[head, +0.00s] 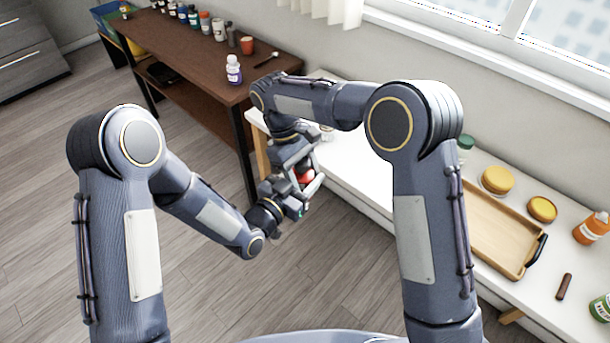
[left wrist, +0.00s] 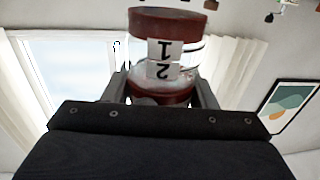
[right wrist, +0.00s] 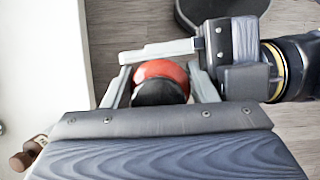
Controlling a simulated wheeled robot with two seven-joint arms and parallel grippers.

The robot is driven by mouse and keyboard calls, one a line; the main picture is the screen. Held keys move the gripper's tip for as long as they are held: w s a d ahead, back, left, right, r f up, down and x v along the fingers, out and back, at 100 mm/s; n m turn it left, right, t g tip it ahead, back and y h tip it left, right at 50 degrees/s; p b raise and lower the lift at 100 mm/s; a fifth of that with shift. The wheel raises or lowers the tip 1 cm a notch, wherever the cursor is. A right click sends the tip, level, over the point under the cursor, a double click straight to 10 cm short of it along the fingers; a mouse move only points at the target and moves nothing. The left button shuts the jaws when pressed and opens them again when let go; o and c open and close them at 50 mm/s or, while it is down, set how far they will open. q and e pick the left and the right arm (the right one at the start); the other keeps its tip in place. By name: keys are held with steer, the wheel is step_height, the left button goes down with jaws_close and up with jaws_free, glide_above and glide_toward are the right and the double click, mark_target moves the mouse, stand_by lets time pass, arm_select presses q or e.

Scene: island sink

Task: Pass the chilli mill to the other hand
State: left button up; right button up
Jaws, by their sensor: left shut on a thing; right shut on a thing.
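The chilli mill (head: 305,177) is held in the air between both my grippers, mostly hidden by them in the head view. In the left wrist view the mill (left wrist: 163,55) is a clear jar with dark red ends and a white label, between the fingers of my left gripper (left wrist: 160,88). In the right wrist view its red and black end (right wrist: 160,75) sits between the fingers of my right gripper (right wrist: 161,84). Both grippers are shut on it. In the head view my left gripper (head: 298,197) is just below my right gripper (head: 309,172).
The white bench (head: 350,185) at right holds a wooden tray (head: 500,235), yellow-lidded jars (head: 497,180) and an orange bottle (head: 591,228). The brown table (head: 200,75) behind holds a purple-labelled bottle (head: 233,70), a red cup (head: 247,45) and several jars. Open floor lies below the grippers.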

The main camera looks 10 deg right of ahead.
arm_select(q)
steer(key=shift+s+d, duration=0.15)
steer(key=shift+d, duration=0.05)
steer(key=shift+c, duration=0.4)
arm_select(e)
steer(key=o, duration=1.1)
steer(key=shift+w+a, duration=0.1)
arm_select(q)
steer(key=shift+w+a, duration=0.1)
steer(key=shift+w, duration=0.1)
arm_select(e)
steer(key=shift+s+a, duration=0.15)
steer(key=shift+s, duration=0.05)
